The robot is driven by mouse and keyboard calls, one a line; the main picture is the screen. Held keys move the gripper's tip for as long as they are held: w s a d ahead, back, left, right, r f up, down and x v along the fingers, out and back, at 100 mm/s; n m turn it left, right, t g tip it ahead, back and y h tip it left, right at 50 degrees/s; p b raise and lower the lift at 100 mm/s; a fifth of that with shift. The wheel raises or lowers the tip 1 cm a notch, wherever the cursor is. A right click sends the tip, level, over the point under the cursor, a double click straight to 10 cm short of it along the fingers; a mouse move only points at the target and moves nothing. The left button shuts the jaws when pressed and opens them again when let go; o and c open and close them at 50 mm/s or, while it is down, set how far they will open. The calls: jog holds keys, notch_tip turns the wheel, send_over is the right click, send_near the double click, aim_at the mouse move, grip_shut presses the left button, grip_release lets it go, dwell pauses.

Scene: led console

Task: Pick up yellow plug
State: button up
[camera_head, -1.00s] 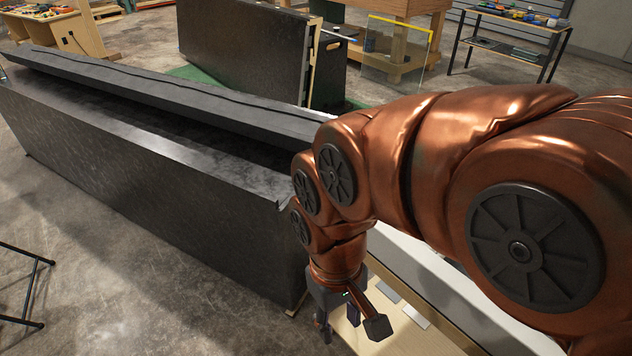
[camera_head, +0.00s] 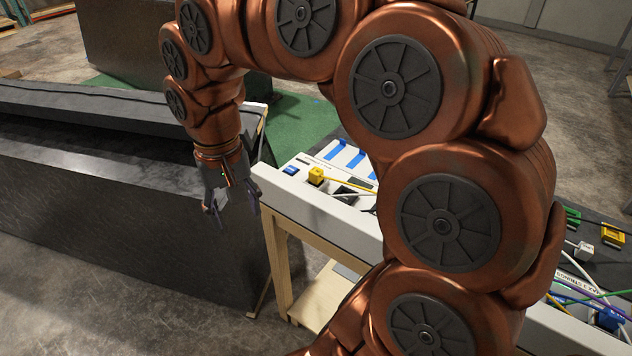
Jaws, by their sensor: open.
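A yellow plug (camera_head: 316,175) sits on the white console (camera_head: 322,220), near its left end, with a yellow cable running right from it. My gripper (camera_head: 232,210) is open and empty, pointing down. In the picture it is left of the yellow plug, in front of the dark cabinet and apart from the plug. My arm hides the middle of the console.
A blue block (camera_head: 291,170) lies left of the yellow plug, and blue strips (camera_head: 345,155) lie behind it. Green, white and blue plugs with loose cables are at the right. A long dark cabinet (camera_head: 90,215) stands left of the console's wooden stand (camera_head: 282,270).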

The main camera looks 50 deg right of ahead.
jog(key=w+d+m+b, duration=0.2)
jog(key=w+d+m, duration=0.1)
jog(key=w+d, duration=0.25)
jog(key=m+b, duration=0.3)
jog(key=m, duration=0.4)
send_near(317, 170)
jog(key=shift+t, duration=0.4)
jog(key=a, duration=0.2)
jog(key=w+a, duration=0.1)
jog(key=a, duration=0.2)
jog(key=w+a, duration=0.1)
jog(key=a, duration=0.1)
jog(key=shift+a+f, duration=0.2)
jog(key=d+m, duration=0.1)
jog(key=d, duration=0.1)
jog(key=s+d+f+m, duration=0.1)
jog(key=d, duration=0.1)
jog(key=d+f, duration=0.1)
jog(key=d, duration=0.1)
jog(key=shift+s+d+f+m+b, duration=0.2)
jog(key=shift+d+m+b, duration=0.1)
jog(key=shift+m+b, duration=0.1)
jog(key=shift+s+d+f, duration=0.15)
jog(key=shift+d+f, duration=0.15)
jog(key=shift+s+f+p, duration=0.2)
jog(key=shift+f+p, duration=0.4)
jog(key=shift+f, duration=3.05)
grip_shut()
